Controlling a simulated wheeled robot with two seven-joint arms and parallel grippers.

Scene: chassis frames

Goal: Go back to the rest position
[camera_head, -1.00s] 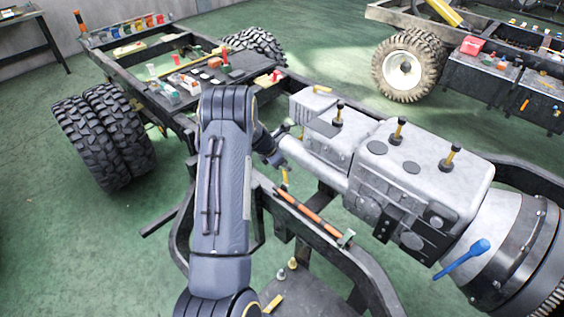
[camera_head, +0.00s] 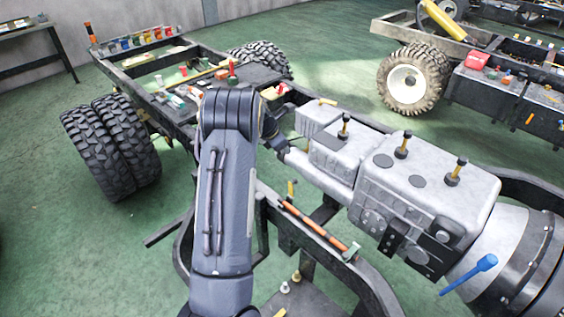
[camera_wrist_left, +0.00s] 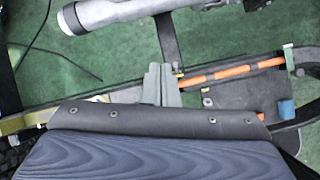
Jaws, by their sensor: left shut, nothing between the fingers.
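My left arm reaches up the middle of the head view over the near chassis frame (camera_head: 370,285). Its wrist bends down behind the forearm, and the left gripper (camera_head: 280,146) is mostly hidden there, beside the grey engine and gearbox (camera_head: 425,190). In the left wrist view the two grey fingers (camera_wrist_left: 160,84) are together and empty, pointing at the chassis rail. The shaft housing (camera_wrist_left: 120,12) lies beyond them. My right gripper is in neither view.
An orange rod (camera_head: 315,228) lies along the near rail. A blue-handled tool (camera_head: 470,272) rests by the bell housing. Big black tyres (camera_head: 110,150) stand at left. Small coloured parts (camera_head: 150,38) line the rear frame. Another chassis with a white-hubbed wheel (camera_head: 405,78) stands at back right. Green floor is open at left.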

